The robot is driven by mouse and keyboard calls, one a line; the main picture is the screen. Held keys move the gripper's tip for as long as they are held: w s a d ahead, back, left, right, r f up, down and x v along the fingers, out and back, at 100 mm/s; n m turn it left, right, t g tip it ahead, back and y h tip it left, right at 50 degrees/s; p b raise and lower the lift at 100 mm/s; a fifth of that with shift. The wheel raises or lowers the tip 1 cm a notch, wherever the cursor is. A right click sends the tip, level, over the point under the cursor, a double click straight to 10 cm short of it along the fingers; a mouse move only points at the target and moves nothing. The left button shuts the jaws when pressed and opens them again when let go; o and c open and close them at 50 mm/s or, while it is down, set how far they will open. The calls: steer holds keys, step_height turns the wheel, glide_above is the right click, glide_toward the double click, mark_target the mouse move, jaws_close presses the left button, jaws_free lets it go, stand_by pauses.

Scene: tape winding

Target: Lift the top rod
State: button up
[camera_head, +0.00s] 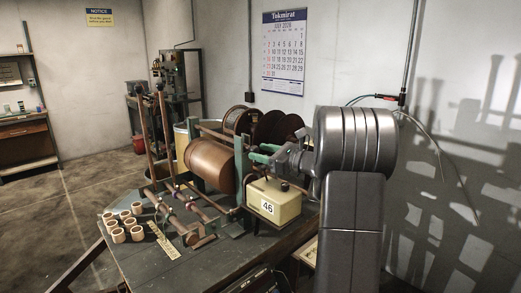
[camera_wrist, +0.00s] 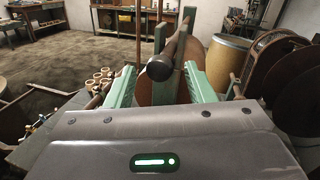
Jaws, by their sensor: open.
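The winding machine has a large brown drum (camera_head: 209,165) held in a green frame, which stands on the workbench in the head view. A dark rod (camera_wrist: 160,68), apparently the top rod, points its round end at the wrist camera and runs away over the drum. My gripper (camera_wrist: 160,86) is open, with one green finger on each side of the rod's near end. I cannot tell whether the fingers touch it. In the head view my gripper (camera_head: 258,153) is at the right end of the machine, above the box marked 46. The rod's near end is hard to make out there.
The cream box (camera_head: 274,203) sits close below my gripper. Large dark reels (camera_head: 268,128) stand behind it. Several small pale rings (camera_head: 118,235) and a yellow strip (camera_head: 163,241) lie on the bench's left part. Tall wooden levers (camera_head: 168,135) rise left of the drum.

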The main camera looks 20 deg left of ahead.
steer(key=shift+a, duration=0.45)
steer(key=shift+c, duration=0.2)
jaws_close()
